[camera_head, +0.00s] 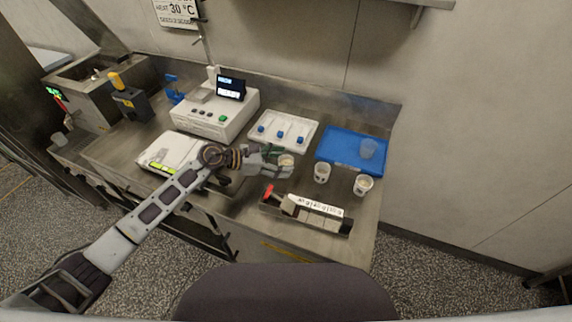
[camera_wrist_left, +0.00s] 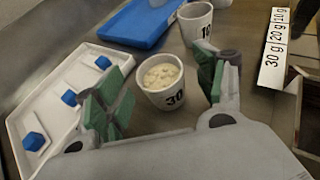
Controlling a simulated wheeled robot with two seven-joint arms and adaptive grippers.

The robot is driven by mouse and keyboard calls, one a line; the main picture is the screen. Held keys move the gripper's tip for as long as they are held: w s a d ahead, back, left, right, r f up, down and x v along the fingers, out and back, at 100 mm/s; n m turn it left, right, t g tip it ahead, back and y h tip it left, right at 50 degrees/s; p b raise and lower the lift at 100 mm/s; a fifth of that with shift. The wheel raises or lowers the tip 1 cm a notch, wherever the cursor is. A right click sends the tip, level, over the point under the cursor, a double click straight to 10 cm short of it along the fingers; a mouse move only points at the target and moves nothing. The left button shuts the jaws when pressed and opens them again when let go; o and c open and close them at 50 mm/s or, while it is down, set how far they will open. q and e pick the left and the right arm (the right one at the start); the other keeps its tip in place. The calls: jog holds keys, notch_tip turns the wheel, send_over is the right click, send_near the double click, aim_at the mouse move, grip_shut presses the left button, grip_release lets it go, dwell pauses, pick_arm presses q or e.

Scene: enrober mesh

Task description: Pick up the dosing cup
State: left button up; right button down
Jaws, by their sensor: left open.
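A white dosing cup (camera_wrist_left: 174,99) marked 30, filled with pale granules, stands upright between the open fingers of my left gripper (camera_wrist_left: 160,88) in the left wrist view. Both green-padded fingers look apart from its wall. In the head view this cup (camera_head: 286,161) shows at the tip of my left gripper (camera_head: 279,158), partly hidden by it. A second white cup (camera_wrist_left: 195,24) marked 10 stands beyond it. In the head view two more white cups (camera_head: 322,173) stand to the right, the farther one (camera_head: 363,185) near the bench's right side. My right gripper is not in view.
A white tray with blue-knobbed pieces (camera_head: 262,140) lies behind the gripper. A metal rack (camera_head: 273,205) with a weight label (camera_head: 315,206) stands in front. A white machine (camera_head: 190,118) and a scale (camera_head: 165,152) are left.

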pick_arm(q)
jog(key=shift+w+d+f, duration=0.25)
jog(key=shift+d, duration=0.35)
jog(key=shift+d+f, duration=0.15)
jog(key=shift+d, duration=0.1)
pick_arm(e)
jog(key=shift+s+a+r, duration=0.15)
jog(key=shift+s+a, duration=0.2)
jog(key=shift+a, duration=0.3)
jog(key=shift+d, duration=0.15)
